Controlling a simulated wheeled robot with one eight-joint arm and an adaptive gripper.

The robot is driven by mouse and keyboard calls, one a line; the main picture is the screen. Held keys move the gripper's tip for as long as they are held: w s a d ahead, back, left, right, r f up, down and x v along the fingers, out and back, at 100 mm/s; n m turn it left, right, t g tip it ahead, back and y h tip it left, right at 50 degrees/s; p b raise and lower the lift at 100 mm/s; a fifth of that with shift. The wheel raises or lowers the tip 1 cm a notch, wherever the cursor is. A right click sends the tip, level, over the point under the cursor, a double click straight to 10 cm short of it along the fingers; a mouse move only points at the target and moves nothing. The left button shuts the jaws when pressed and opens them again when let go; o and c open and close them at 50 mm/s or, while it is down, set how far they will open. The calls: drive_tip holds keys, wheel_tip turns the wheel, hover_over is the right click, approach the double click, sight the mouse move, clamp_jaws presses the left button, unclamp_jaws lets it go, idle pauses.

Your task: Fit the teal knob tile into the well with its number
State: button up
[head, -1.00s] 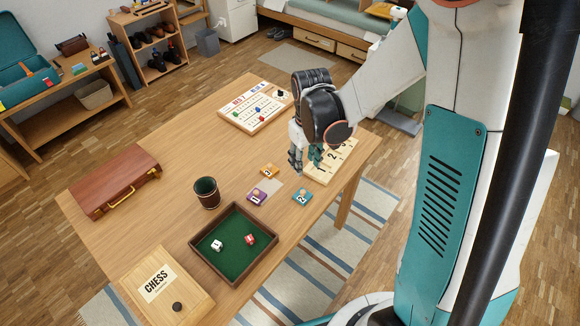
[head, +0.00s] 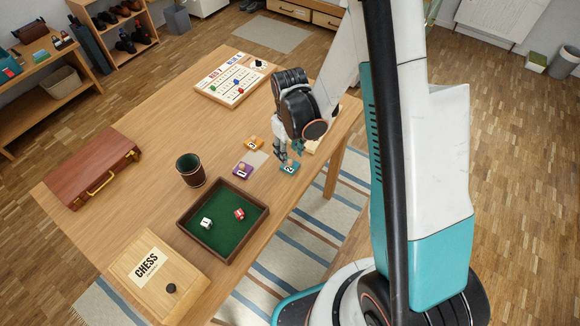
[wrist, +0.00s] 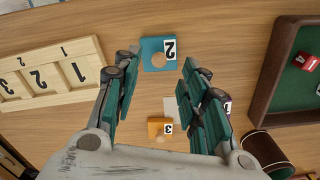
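The teal knob tile (head: 289,168) lies flat on the table, marked 2; it also shows in the wrist view (wrist: 152,46) with its round knob. My gripper (head: 285,157) is above the table by the teal tile. In the wrist view my gripper (wrist: 160,68) is open and empty, its fingers on either side of the tile in the picture. The wooden well board (wrist: 50,75) is at the left of the wrist view, with numbers 1, 2 and 3 showing. In the head view my arm hides most of the board (head: 314,145).
An orange tile (head: 254,143) marked 3 and a purple tile (head: 243,170) lie close by; a finger mostly hides the purple one in the wrist view. A green dice tray (head: 228,235) and a dark cup (head: 190,171) stand nearby. A scoring board (head: 232,82) lies farther back.

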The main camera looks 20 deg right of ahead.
sight(290, 161)
wheel_tip(290, 161, down, 4)
drive_tip(key=shift+d+f+b, duration=0.1)
drive_tip(key=shift+f+b, duration=0.05)
drive_tip(key=shift+b, duration=0.65)
clamp_jaws()
drive_tip(key=shift+r, duration=0.2)
